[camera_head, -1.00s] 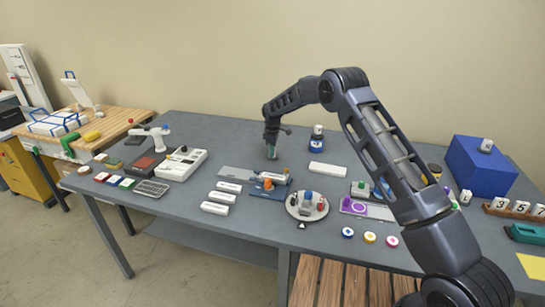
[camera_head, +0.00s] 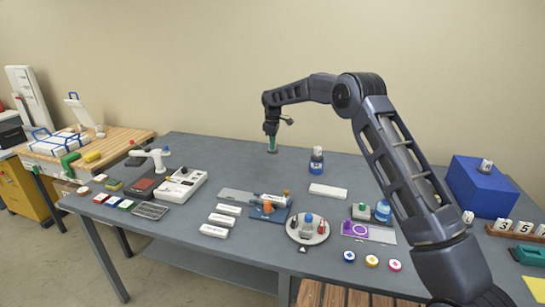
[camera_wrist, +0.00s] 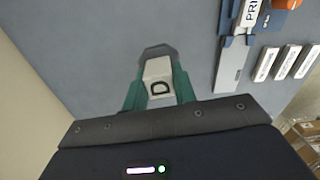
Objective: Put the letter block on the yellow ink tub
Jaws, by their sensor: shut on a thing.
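My gripper (camera_head: 271,147) hangs over the back of the grey table. In the head view the block is too small and hidden to make out. The yellow ink tub (camera_head: 371,261) is a small round pot with a yellow top near the table's front edge. It stands between a blue tub (camera_head: 349,256) and a magenta tub (camera_head: 395,265), well to the right and front of my gripper.
A round grey plate (camera_head: 307,238) with small items stands left of the tubs. A blue bottle (camera_head: 316,160) is right of my gripper. White bars (camera_head: 222,219), a blue box (camera_head: 480,188) and number blocks (camera_head: 503,226) lie around. The back of the table is fairly clear.

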